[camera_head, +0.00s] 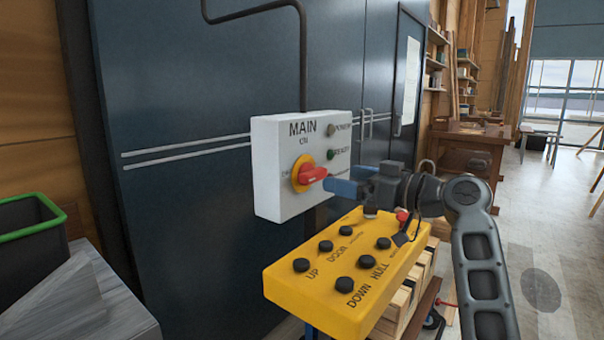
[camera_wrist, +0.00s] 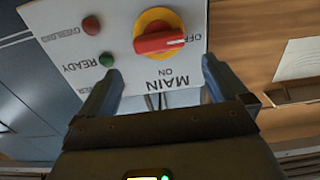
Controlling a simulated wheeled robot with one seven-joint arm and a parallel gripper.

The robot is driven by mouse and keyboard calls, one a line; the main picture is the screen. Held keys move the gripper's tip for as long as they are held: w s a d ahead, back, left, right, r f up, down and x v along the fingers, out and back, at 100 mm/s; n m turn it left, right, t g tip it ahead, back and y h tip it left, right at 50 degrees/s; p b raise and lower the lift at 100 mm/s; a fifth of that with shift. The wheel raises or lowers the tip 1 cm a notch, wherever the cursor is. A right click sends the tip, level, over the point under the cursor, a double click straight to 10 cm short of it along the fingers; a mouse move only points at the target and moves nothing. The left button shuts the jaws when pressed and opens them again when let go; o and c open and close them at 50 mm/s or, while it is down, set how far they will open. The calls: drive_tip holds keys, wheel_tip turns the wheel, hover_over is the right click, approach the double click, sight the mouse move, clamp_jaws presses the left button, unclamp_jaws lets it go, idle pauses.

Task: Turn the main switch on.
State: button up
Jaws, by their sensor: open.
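The main switch is a red handle (camera_head: 312,174) on a yellow ring, on the front of a white box (camera_head: 270,195). In the wrist view the red handle (camera_wrist: 165,42) lies roughly level, one end towards the OFF mark; the ON mark is on the side nearer my gripper. My gripper (camera_head: 338,188) has its blue fingers just to the right of the handle in the head view. In the wrist view the gripper (camera_wrist: 161,66) is open and empty, its two fingertips spread wider than the handle. The handle appears beyond the fingertips, not between them.
The box also has a green READY lamp (camera_wrist: 107,60) and a dark red lamp (camera_wrist: 92,25). A yellow button panel (camera_head: 320,290) sits just below my gripper. A dark cabinet (camera_head: 200,120) stands behind the box. A green-rimmed bin (camera_head: 40,225) is at left.

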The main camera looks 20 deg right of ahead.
sight(319, 172)
drive_tip(key=p+x, duration=0.1)
drive_tip(key=x, duration=0.6)
drive_tip(key=shift+w+a, duration=0.15)
drive_tip(key=shift+c, duration=0.3)
drive_tip(key=c, duration=0.9)
